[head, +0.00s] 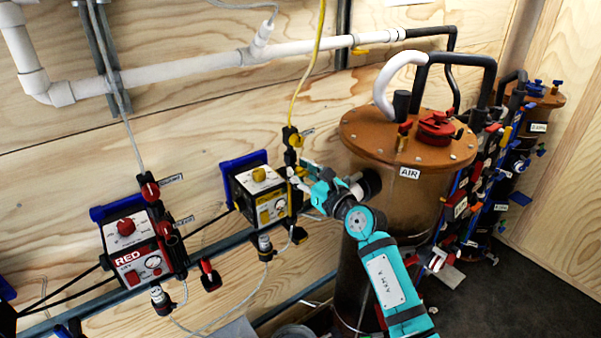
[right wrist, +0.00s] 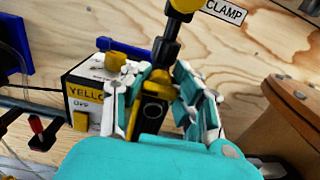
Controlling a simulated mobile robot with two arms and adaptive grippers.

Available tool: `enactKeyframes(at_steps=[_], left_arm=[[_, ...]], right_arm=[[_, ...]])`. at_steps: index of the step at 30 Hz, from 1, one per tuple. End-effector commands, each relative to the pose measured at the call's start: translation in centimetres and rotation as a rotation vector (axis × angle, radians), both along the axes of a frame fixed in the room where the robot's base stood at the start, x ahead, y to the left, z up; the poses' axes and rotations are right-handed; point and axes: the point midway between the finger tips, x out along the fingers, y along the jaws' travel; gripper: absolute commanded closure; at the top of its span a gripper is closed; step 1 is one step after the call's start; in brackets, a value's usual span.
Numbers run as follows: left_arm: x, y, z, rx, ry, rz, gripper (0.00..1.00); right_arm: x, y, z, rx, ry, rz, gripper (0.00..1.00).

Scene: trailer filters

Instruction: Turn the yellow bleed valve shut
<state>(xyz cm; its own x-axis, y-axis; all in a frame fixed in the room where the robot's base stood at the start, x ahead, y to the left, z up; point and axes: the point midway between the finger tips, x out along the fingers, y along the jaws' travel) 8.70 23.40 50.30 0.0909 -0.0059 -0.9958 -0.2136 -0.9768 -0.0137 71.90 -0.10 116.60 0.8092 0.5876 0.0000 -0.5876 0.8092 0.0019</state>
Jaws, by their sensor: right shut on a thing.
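The yellow control box (head: 262,200) is mounted on the wooden wall, left of my right gripper (head: 303,182). It also shows at the left of the right wrist view (right wrist: 88,92). Black and yellow valve fittings (head: 291,150) stand beside the box, below a yellow hose. In the right wrist view, my right gripper (right wrist: 160,88) has its fingers on both sides of a dark valve part with yellow on it (right wrist: 155,108) and is shut on it. The fingers partly hide this part, so the handle's angle cannot be told. My left gripper is not in view.
A red control box (head: 137,258) hangs further left, with cables and a rail between the boxes. The large AIR tank (head: 385,137) stands close to the right of my right gripper. White pipe (head: 200,65) runs above. A CLAMP label (right wrist: 224,9) is on the wall.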

Motion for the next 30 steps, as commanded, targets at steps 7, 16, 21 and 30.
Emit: enactKeyframes(at_steps=[7,16,21,30], left_arm=[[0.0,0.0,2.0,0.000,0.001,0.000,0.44],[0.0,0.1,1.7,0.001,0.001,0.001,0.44],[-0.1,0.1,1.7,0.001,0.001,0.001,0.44],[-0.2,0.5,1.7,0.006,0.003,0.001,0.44]], right_arm=[[0.0,0.0,0.0,0.095,0.077,0.000,1.00],[0.0,-0.1,-0.3,0.098,0.076,0.000,0.67],[0.0,0.0,-0.2,0.098,0.075,0.000,0.44],[-0.1,-0.2,-0.1,0.098,0.073,0.000,0.44]])
